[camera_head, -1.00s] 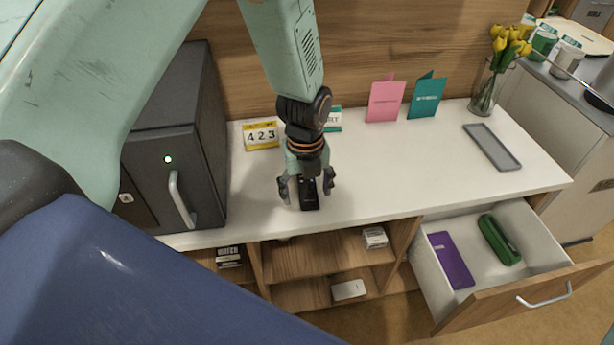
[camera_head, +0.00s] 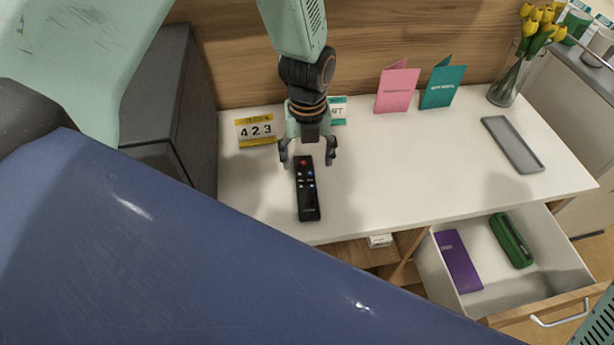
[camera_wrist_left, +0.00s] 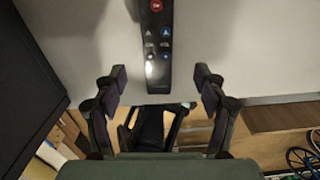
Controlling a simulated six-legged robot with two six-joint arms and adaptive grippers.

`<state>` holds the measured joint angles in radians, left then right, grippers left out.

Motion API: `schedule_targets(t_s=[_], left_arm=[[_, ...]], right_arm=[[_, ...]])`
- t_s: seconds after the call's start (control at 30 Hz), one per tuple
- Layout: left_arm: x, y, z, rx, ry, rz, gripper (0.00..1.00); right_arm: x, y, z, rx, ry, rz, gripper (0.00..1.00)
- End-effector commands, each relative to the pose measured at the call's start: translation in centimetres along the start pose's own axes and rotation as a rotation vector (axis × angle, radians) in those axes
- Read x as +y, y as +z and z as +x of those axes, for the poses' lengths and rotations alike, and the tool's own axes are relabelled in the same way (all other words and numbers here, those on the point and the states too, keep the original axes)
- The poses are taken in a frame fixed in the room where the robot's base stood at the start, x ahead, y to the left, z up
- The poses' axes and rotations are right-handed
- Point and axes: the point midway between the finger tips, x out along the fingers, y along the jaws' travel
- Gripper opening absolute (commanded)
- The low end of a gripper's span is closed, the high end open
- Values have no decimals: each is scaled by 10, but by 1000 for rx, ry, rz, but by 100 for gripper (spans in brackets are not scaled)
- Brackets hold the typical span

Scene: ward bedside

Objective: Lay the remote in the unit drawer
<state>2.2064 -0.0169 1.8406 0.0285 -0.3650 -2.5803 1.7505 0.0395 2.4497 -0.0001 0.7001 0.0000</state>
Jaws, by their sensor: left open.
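The black remote (camera_head: 307,192) lies on the white unit top near its front edge. My left gripper (camera_head: 308,158) is open above the remote's far end, with one finger on each side. In the left wrist view the remote (camera_wrist_left: 157,40) shows its buttons between and beyond the open fingers (camera_wrist_left: 158,85); I cannot tell whether they touch it. The unit drawer (camera_head: 478,298) is pulled open at the lower right. It holds a purple booklet (camera_head: 458,261) and a green case (camera_head: 511,241). My right gripper is not in view.
A yellow number calendar (camera_head: 256,130), a pink card (camera_head: 397,88) and a teal card (camera_head: 442,84) stand at the back. A grey tray (camera_head: 513,144) and a vase of yellow tulips (camera_head: 507,80) are at the right. A dark cabinet (camera_head: 180,105) stands at the left.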

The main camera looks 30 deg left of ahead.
Motion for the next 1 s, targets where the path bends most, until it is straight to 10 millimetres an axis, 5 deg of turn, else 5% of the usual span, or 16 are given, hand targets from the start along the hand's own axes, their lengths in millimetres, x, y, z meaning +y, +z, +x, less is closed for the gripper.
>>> schedule_targets(t_s=[0.7, 1.0], left_arm=[[3, -8, 74, 2, 1, 0, 72], [2, -5, 78, 0, -1, 0, 72]], right_arm=[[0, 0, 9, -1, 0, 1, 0], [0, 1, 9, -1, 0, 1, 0]])
